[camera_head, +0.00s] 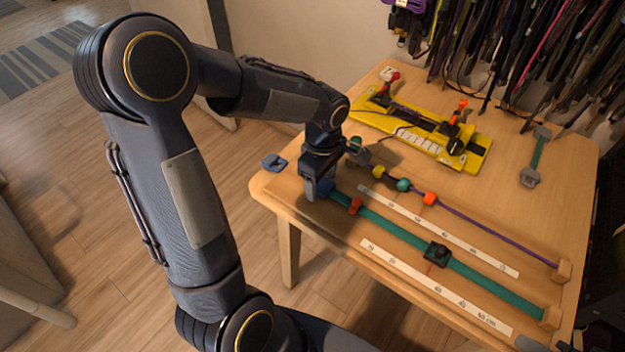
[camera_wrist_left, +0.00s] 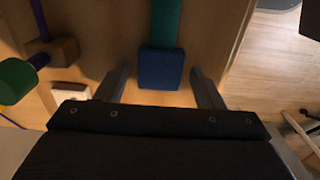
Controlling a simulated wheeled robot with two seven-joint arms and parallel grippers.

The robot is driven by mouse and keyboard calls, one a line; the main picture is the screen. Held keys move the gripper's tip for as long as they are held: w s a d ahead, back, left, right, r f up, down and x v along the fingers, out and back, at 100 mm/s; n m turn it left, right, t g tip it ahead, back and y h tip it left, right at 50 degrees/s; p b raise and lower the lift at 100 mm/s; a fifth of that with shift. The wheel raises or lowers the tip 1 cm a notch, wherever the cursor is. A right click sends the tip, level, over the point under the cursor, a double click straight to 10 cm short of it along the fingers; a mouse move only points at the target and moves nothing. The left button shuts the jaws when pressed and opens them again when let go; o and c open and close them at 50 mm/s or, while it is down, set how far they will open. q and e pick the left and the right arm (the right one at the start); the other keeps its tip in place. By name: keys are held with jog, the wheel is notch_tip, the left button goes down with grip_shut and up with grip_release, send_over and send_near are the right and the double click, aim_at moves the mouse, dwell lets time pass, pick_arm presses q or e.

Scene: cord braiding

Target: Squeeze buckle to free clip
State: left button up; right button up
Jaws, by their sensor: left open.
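My left gripper (camera_head: 318,190) is at the left end of a teal strap (camera_head: 400,232) on the wooden table. In the left wrist view its two fingers (camera_wrist_left: 160,88) are open, one on each side of a blue block (camera_wrist_left: 160,68) at the strap's end, with gaps visible. The blue block (camera_head: 326,188) is partly hidden by the gripper in the head view. A black buckle (camera_head: 437,252) sits farther right along the strap. I do not see my right gripper clearly.
A purple cord (camera_head: 480,225) with colored beads runs beside the strap. White rulers (camera_head: 435,286) lie alongside. A yellow jig (camera_head: 420,135) stands at the back. A loose blue piece (camera_head: 274,162) lies at the table's left corner, and a grey-ended teal strap (camera_head: 537,155) at the back right.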

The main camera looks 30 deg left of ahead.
pick_arm(q)
jog(key=shift+r+p, duration=2.75)
jog(key=shift+r, duration=0.8)
jog(key=s+d+r+m+t+h+p, duration=0.2)
jog(key=s+r+m, duration=0.4)
jog(key=s+m, duration=0.1)
jog(key=s+d+r+m+t+h+p, duration=0.1)
jog(key=s+d+r+m+t+p, duration=0.1)
jog(key=s+r+m, duration=0.5)
jog(key=s+m+t+p, duration=0.1)
jog(key=s, duration=0.2)
jog(key=shift+m+t+h, duration=0.3)
jog(key=shift+h, duration=0.1)
